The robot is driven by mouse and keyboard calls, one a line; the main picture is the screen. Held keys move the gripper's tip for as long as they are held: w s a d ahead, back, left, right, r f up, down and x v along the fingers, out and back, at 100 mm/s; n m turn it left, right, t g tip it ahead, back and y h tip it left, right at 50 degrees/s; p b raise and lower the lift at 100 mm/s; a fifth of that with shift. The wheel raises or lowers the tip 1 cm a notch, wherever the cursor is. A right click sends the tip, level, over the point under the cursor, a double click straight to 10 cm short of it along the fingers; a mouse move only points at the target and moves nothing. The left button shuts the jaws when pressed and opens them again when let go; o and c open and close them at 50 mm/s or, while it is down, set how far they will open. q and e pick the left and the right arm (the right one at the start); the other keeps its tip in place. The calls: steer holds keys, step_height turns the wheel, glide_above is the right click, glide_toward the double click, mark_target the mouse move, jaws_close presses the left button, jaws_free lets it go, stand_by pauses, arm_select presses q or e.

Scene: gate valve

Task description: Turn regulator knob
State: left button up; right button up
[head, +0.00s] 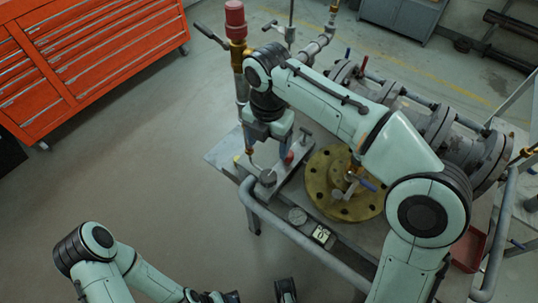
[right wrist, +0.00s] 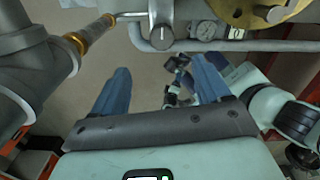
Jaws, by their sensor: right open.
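The regulator knob (head: 267,178) is a small round grey knob with a pale line on its face, at the table's near left part. It also shows in the right wrist view (right wrist: 162,38), at the top middle, beyond the fingertips. My right gripper (head: 267,138) points down just above and behind the knob in the head view. Its blue fingers stand wide apart with nothing between them in the right wrist view (right wrist: 160,78), and do not appear to touch the knob. My left arm is low at the bottom left; its fingers are not clear.
A yellow flange (head: 320,180) and grey pipework lie beyond. A grey rail runs along the table's front. An orange tool cabinet (head: 85,60) stands back left; the floor between is clear.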

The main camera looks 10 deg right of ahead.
mark_target(269, 175)
steer(key=f+b, duration=0.3)
steer(key=f, duration=1)
steer(key=shift+s+f, duration=0.2)
steer(key=c, duration=1)
